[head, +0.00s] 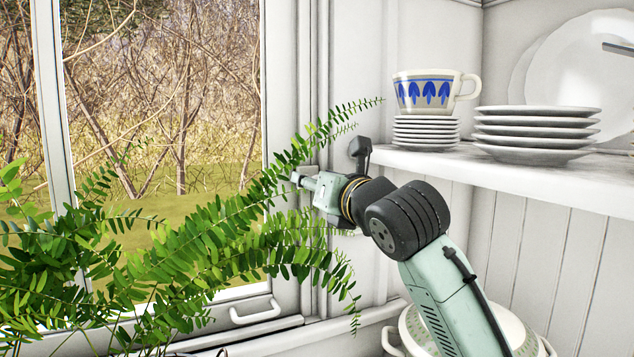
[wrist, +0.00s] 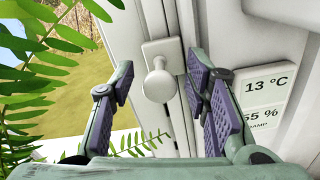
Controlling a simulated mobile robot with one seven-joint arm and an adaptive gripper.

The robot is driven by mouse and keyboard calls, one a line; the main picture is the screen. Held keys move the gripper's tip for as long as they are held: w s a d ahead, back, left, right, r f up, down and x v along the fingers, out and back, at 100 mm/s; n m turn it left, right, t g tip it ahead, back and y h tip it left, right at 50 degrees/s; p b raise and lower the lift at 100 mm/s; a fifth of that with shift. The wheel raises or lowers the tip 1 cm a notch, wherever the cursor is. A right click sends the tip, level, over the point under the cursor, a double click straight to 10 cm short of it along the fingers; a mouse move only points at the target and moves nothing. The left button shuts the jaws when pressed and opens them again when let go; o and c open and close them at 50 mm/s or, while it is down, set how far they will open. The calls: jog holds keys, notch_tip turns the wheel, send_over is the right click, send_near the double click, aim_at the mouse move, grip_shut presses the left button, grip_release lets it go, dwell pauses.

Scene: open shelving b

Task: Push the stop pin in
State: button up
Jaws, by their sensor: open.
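The stop pin (wrist: 158,84) is a white round knob standing out from a small white plate on the window frame in the wrist view. My gripper (wrist: 160,68) is open, with one purple-padded finger on each side of the knob. A gap shows on both sides, and nothing is held. How far the knob stands out from its plate is hard to judge from this angle. In the head view my gripper (head: 305,182) is at the window's right frame, partly behind fern leaves. I cannot make out the pin there.
A green fern (head: 190,250) spreads across the window and around my gripper. A white panel reading 13 °C (wrist: 265,90) is right of the right finger. A shelf (head: 430,163) holds a blue-patterned cup (head: 428,92) and stacked plates (head: 535,135). A white pot (head: 520,335) is below my arm.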

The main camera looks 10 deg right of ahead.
jog(key=shift+s, duration=0.1)
jog(key=s+d, duration=0.2)
jog(key=s, duration=0.9)
jog(key=shift+s+d, duration=0.15)
jog(key=shift+s, duration=0.15)
